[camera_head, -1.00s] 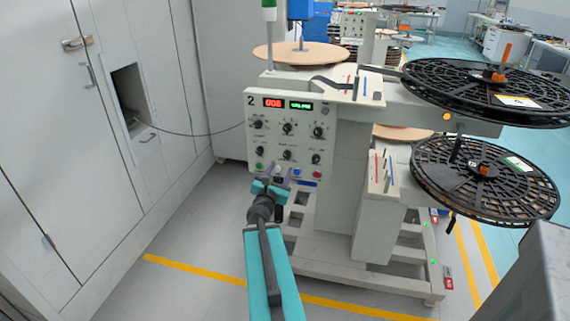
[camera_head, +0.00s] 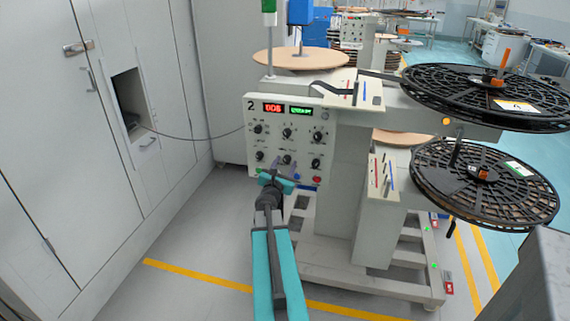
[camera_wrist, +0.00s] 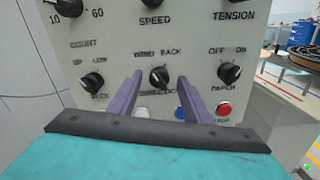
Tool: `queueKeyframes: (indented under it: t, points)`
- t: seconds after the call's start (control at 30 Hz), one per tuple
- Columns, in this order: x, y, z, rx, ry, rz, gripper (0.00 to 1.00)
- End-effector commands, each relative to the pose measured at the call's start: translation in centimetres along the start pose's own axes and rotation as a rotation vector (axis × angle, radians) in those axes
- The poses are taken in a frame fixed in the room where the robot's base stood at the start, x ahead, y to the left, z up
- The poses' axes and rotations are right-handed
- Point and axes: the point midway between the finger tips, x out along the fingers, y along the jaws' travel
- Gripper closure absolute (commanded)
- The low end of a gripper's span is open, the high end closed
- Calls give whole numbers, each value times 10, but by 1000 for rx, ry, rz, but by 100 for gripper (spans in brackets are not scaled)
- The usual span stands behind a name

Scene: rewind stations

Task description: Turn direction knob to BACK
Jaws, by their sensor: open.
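The direction knob (camera_wrist: 159,76) is a black knob with a white pointer mark, in the middle of the lower knob row. Its labels are partly blurred; BACK is readable at its upper right. In the head view the knob (camera_head: 287,159) shows just above my gripper. My gripper (camera_wrist: 158,82) is open, its two purple fingers on either side of the knob, left and right. Whether they touch the knob cannot be told. In the head view my gripper (camera_head: 283,172) is at the lower part of the control panel (camera_head: 304,113).
Neighbouring knobs sit left (camera_wrist: 92,82) and right (camera_wrist: 229,72) of the fingers. A red button (camera_wrist: 223,109) and a blue button (camera_wrist: 181,113) lie below. Black reels (camera_head: 487,183) stand to the right. A grey cabinet (camera_head: 60,130) is on the left; floor between is clear.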

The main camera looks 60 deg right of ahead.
Motion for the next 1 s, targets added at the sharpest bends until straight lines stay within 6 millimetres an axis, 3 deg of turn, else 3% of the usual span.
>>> queueKeyframes:
  t: [0.5,0.57,0.77,0.8,1.0]
  points:
    - [9,0,0,0,0,1,55]
    - [9,0,0,0,0,1,62]
    - [9,0,0,0,0,1,96]
    - [1,2,0,0,1,2,97]
    - [9,-1,0,6,0,-1,96]
